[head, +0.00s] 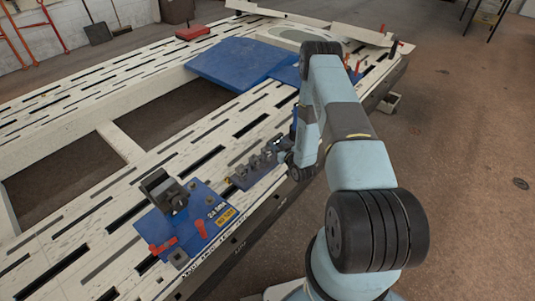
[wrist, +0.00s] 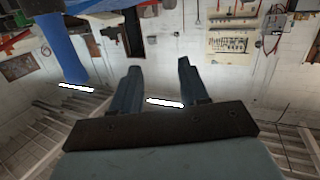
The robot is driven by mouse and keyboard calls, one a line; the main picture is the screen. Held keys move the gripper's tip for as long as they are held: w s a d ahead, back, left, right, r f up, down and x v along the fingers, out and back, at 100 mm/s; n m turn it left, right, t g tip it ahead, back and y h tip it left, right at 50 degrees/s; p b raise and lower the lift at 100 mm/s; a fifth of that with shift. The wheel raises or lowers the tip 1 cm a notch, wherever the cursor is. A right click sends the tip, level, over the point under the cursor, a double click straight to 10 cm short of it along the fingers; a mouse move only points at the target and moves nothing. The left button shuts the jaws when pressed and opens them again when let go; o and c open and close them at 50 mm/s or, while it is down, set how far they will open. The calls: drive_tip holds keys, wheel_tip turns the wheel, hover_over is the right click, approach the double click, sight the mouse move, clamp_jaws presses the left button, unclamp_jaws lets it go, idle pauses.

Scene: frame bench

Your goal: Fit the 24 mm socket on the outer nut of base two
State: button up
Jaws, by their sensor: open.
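My gripper (head: 280,147) is at the far end of my arm in the head view, close to a row of grey sockets (head: 250,168) on a small rack. I cannot tell which socket is 24 mm. In the wrist view both fingers of my gripper (wrist: 157,72) stand apart with nothing between them. A blue base plate (head: 185,226) at the front carries a dark block (head: 163,190), red handles (head: 201,229), a grey nut-like piece (head: 178,258), and a label that seems to read 24 MM. Which base is number two is unclear.
The slotted white bench frame (head: 75,225) has large openings. Blue sheets (head: 235,62) and a red box (head: 193,33) lie farther back. Red pegs (head: 355,65) stand at the far right, partly behind my arm. The wrist view shows a wall with hung tools (wrist: 230,42).

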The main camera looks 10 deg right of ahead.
drive_tip(key=t, duration=0.1)
approach(267, 147)
drive_tip(key=shift+m, duration=0.4)
drive_tip(key=x, duration=1.1)
drive_tip(key=shift+d, duration=0.1)
drive_tip(key=shift+c, duration=0.2)
clamp_jaws()
